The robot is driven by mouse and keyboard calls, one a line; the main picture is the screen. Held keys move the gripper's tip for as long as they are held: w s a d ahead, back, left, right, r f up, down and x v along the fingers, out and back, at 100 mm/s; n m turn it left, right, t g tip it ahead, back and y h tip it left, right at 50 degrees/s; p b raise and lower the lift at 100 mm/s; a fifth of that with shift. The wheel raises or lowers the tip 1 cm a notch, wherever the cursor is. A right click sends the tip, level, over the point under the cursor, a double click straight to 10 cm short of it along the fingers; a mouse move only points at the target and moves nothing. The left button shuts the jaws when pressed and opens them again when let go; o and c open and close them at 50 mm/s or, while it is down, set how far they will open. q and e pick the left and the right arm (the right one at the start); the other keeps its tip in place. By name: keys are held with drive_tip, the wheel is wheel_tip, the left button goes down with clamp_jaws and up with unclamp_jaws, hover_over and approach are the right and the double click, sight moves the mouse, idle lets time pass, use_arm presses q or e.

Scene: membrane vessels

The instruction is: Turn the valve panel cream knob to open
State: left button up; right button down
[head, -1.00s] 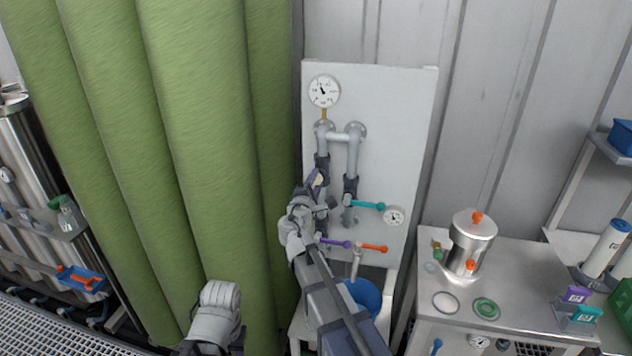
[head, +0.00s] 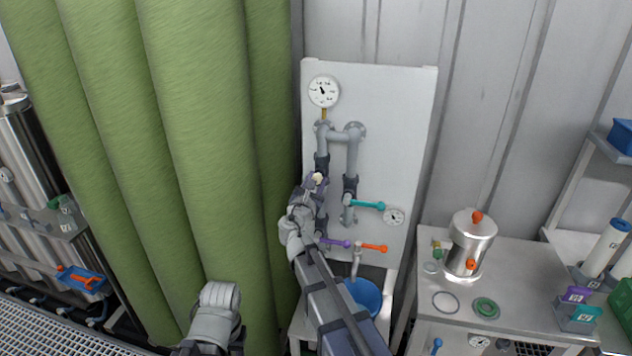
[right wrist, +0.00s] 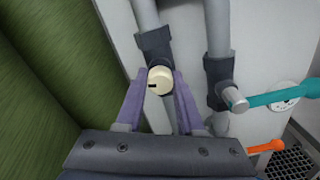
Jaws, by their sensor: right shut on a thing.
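The cream knob (head: 318,178) sits on the dark valve body of the left pipe on the white valve panel (head: 400,130). It also shows in the right wrist view (right wrist: 160,80), with a short dark mark towards its left side. My right gripper (head: 313,182) is at the knob, its purple fingers on either side and shut on it; the fingers also show in the right wrist view (right wrist: 158,88). My arm hides part of the lower left pipe. Part of my left arm shows at the bottom, but its gripper is out of view.
A teal lever (head: 367,205), a purple lever (head: 336,242) and an orange lever (head: 373,248) are close by on the panel. A round gauge (head: 324,91) is above. A blue bucket (head: 368,294) stands below. Green curtain-like membranes (head: 195,150) hang close on the left.

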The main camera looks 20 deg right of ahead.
drive_tip(key=shift+n, duration=0.8)
drive_tip(key=c, duration=0.5)
unclamp_jaws()
drive_tip(key=v, duration=0.8)
drive_tip(key=shift+w, duration=0.1)
